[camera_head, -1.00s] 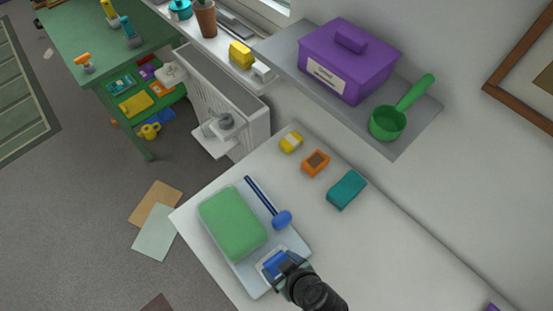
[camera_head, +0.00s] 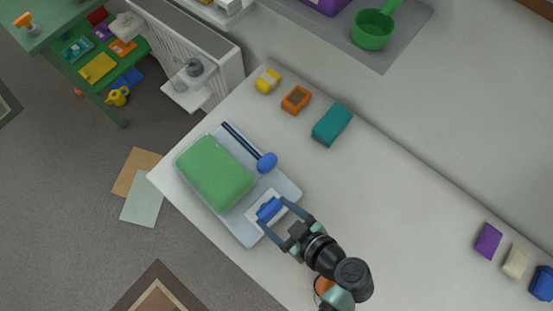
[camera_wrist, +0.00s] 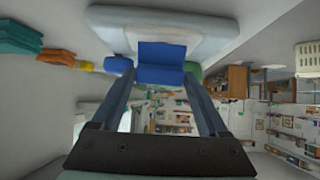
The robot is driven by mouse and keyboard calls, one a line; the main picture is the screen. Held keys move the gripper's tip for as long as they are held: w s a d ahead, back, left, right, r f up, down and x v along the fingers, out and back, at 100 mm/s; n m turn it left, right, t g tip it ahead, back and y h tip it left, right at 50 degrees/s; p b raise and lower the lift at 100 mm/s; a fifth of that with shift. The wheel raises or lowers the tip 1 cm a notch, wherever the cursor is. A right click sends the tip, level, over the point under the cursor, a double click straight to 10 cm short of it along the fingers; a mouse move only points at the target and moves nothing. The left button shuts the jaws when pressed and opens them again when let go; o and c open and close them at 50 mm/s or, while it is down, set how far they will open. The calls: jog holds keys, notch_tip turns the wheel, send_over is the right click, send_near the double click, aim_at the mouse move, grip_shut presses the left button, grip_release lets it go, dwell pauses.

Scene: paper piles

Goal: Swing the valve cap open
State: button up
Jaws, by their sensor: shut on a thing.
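A blue block-like part (camera_head: 268,208), which I take for the valve cap, sits on a small white plate (camera_head: 253,214) on a pale blue-grey base (camera_head: 238,232). In the wrist view the blue cap (camera_wrist: 161,53) is between my two finger ends, against the pale plate (camera_wrist: 112,22). My gripper (camera_head: 273,212) reaches in from the lower right and is shut on the cap. The cap's hinge and exact angle cannot be made out.
A green pad (camera_head: 215,173) and a blue-headed tool (camera_head: 266,162) lie beside the cap on the base. Teal (camera_head: 332,125), orange (camera_head: 296,99) and yellow (camera_head: 267,81) blocks stand toward the wall.

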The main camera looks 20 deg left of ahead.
jog(key=o, duration=1.3)
jog(key=shift+c, duration=0.2)
jog(key=shift+r, duration=0.1)
notch_tip(320, 180, up, 10)
